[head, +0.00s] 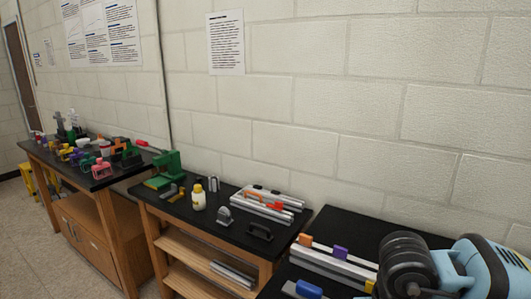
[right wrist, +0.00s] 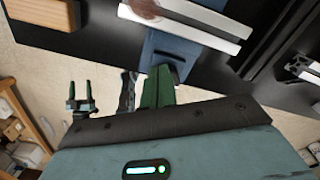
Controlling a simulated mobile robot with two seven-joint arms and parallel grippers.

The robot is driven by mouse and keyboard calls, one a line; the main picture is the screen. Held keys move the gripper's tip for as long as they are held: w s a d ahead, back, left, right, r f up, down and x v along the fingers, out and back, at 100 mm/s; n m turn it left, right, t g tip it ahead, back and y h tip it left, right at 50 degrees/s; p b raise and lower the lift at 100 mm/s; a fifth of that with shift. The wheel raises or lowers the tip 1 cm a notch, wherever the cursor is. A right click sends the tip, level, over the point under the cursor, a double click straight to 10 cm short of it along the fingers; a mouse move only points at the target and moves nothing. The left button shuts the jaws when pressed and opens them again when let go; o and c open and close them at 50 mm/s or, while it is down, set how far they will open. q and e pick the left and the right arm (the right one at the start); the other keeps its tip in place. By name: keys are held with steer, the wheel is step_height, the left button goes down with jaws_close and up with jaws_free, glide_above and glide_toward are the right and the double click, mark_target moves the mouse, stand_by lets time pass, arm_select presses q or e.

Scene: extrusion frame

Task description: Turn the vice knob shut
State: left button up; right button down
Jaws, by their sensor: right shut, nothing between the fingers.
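No knob shows clearly enough for me to name it as the vice knob. A blue block-like part (right wrist: 165,58) with a dark slot sits at the table edge in the right wrist view; I cannot tell if it is the vice. A blue piece (head: 308,289) also shows at the bottom of the head view. My right gripper (right wrist: 160,74) is shut and empty, its green fingers together just at the blue part; I cannot tell whether they touch it. In the head view my right arm fills the lower right and its fingertips are not visible. My left gripper is not in view.
The near black table (head: 335,225) carries a silver rail (head: 335,259) with orange and purple blocks. A second table holds a green machine (head: 165,170), a yellow bottle (head: 198,197) and silver bars (head: 268,205). A farther bench is crowded. A pale block wall stands behind.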

step_height(320, 180, down, 2)
steer(key=shift+f, duration=0.1)
steer(key=shift+f+b, duration=0.35)
steer(key=shift+f, duration=0.05)
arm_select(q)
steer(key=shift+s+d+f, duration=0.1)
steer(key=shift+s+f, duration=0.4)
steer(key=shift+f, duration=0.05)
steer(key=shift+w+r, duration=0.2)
arm_select(e)
steer(key=shift+s, duration=0.15)
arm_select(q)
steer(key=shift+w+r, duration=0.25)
arm_select(e)
steer(key=shift+s, duration=0.2)
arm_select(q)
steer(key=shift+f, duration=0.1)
arm_select(e)
steer(key=shift+f, duration=0.1)
arm_select(q)
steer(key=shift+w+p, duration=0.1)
steer(key=shift+p, duration=0.25)
